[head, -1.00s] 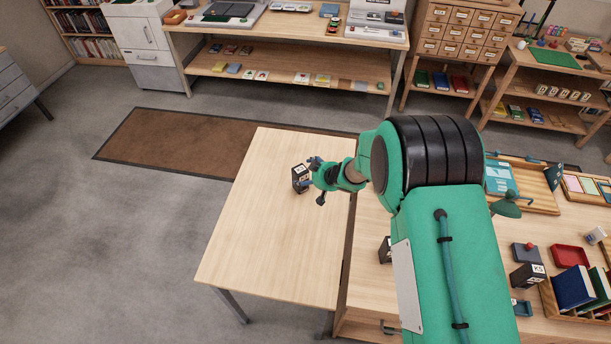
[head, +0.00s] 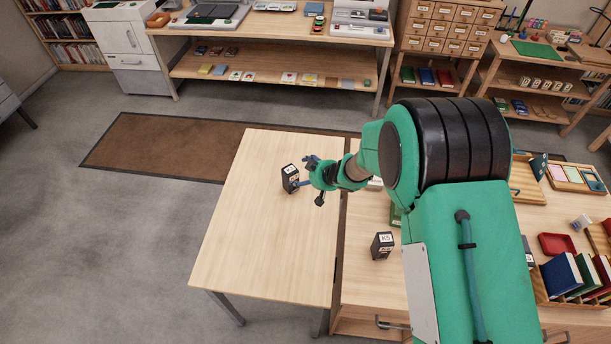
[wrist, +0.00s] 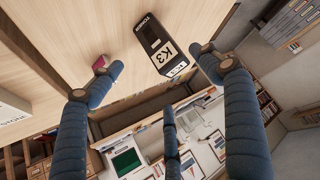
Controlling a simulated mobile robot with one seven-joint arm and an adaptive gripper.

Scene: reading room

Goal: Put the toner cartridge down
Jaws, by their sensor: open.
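The toner cartridge (head: 290,179), a black box with a white label, stands upright on the pale side table. In the wrist view it shows the mark K3 (wrist: 160,46) and sits just past and between the spread fingers. My gripper (head: 306,172) is right of the cartridge in the head view, low over the same table. Its blue fingers (wrist: 163,72) are open, with nothing held between them. Whether a fingertip still touches the box cannot be told.
The side table (head: 245,245) is otherwise clear. A second black cartridge marked K5 (head: 382,246) stands on the adjoining desk to the right. A red tray (head: 556,244) and upright books (head: 562,278) are farther right. My arm hides part of the desk.

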